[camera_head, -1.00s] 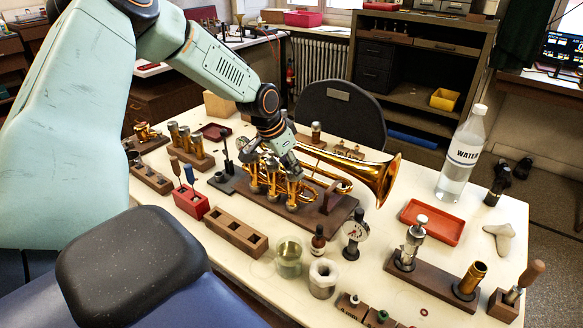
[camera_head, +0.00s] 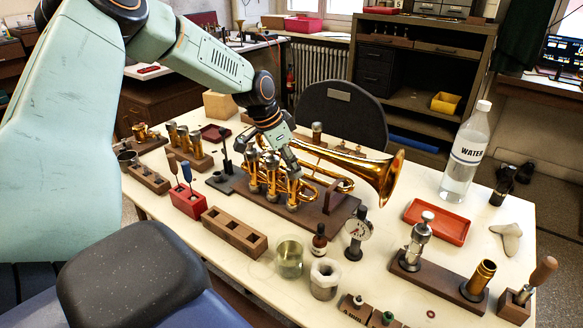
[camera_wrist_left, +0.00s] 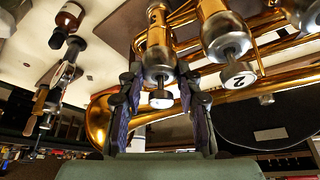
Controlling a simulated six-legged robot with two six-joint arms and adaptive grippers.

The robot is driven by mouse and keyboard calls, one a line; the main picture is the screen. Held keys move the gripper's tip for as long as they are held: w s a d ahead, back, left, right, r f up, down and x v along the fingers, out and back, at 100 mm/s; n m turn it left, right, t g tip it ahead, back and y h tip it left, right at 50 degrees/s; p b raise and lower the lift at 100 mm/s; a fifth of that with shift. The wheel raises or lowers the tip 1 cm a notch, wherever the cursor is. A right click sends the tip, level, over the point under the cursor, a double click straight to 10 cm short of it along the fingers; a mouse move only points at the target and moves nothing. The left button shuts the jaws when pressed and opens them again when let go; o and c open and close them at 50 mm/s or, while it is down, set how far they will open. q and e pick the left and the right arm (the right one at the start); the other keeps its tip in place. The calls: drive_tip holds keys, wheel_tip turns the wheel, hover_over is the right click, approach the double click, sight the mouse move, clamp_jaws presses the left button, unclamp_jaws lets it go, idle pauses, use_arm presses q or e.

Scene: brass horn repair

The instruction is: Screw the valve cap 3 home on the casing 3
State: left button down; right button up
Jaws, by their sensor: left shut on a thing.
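The brass trumpet (camera_head: 370,178) lies on a dark wooden board (camera_head: 335,215) with its three valve casings upright. My left gripper (camera_head: 294,171) reaches down onto the rightmost valve, casing 3 (camera_head: 292,190). The left wrist view is upside down. There, the two dark fingers of my left gripper (camera_wrist_left: 160,105) stand on either side of the silver valve cap 3 (camera_wrist_left: 159,67) and are shut on it. The cap sits at the end of casing 3 (camera_wrist_left: 158,25), with a round button (camera_wrist_left: 162,99) beyond it. Whether the thread is fully seated cannot be told. My right gripper is not in view.
The neighbouring valve with its button marked 2 (camera_wrist_left: 238,77) is close beside the fingers. A red tray (camera_head: 438,221) lies to the right.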

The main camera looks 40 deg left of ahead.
use_arm(q)
drive_tip(key=shift+a+f+m+g+h+b, duration=0.1)
drive_tip(key=shift+m+g+h+b, duration=0.2)
drive_tip(key=shift+m+b, duration=0.75)
drive_tip(key=shift+m, duration=0.25)
drive_tip(key=shift+b, duration=0.3)
drive_tip(key=shift+m+g+h+b, duration=0.3)
drive_tip(key=shift+m+b, duration=0.3)
drive_tip(key=shift+m, duration=0.2)
drive_tip(key=shift+w+m+g+h+b, duration=0.1)
drive_tip(key=shift+m+g+h+b, duration=0.3)
drive_tip(key=shift+m, duration=1.4)
